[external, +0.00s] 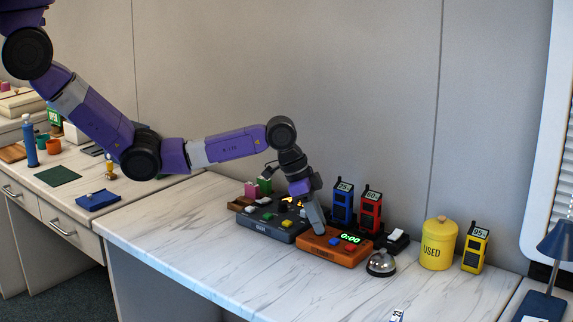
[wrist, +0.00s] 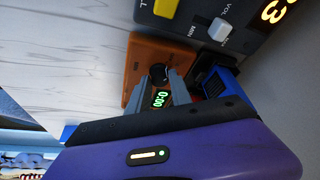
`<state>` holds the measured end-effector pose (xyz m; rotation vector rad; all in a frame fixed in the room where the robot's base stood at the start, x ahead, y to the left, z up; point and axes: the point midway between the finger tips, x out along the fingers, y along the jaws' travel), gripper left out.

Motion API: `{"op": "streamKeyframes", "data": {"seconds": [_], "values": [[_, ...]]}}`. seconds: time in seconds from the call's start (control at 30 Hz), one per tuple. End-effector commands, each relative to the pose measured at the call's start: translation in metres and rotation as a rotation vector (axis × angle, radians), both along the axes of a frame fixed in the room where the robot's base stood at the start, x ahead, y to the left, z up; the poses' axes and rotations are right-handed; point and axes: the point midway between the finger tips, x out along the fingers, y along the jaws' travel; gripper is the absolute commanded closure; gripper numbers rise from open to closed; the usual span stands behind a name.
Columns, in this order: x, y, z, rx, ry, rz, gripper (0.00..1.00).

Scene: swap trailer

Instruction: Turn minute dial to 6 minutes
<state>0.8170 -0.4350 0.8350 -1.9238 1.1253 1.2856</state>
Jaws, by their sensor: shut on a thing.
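The orange timer box (external: 338,255) sits on the marble-look counter, with a green display (external: 350,239) reading 0:00 and a red and a blue button. It also shows in the wrist view (wrist: 139,58), with its round black minute dial (wrist: 158,72) beside the display (wrist: 160,99). My gripper (external: 319,232) reaches down onto the timer's left part and hides the dial in the external view. In the wrist view my gripper (wrist: 159,80) has its fingers on either side of the dial, shut on it. The dial's marks are too small to read.
A dark grey console (external: 270,227) with coloured controls stands close on the left. Blue (external: 343,203) and red (external: 371,209) handheld radios stand behind. A silver bell (external: 381,264), yellow canister (external: 438,244) and yellow radio (external: 475,249) are to the right. The front-left counter is clear.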

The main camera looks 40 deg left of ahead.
Motion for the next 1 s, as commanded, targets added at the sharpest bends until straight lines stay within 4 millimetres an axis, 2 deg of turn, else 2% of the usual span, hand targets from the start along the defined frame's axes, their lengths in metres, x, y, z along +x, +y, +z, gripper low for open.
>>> {"op": "streamKeyframes", "data": {"seconds": [0.6,1.0], "values": [[0.0048,0.0005,-0.0032,-0.001,0.0,-0.58,1.0],[0.0056,0.0002,-0.0027,0.0,0.0,-0.854,1.0]]}}
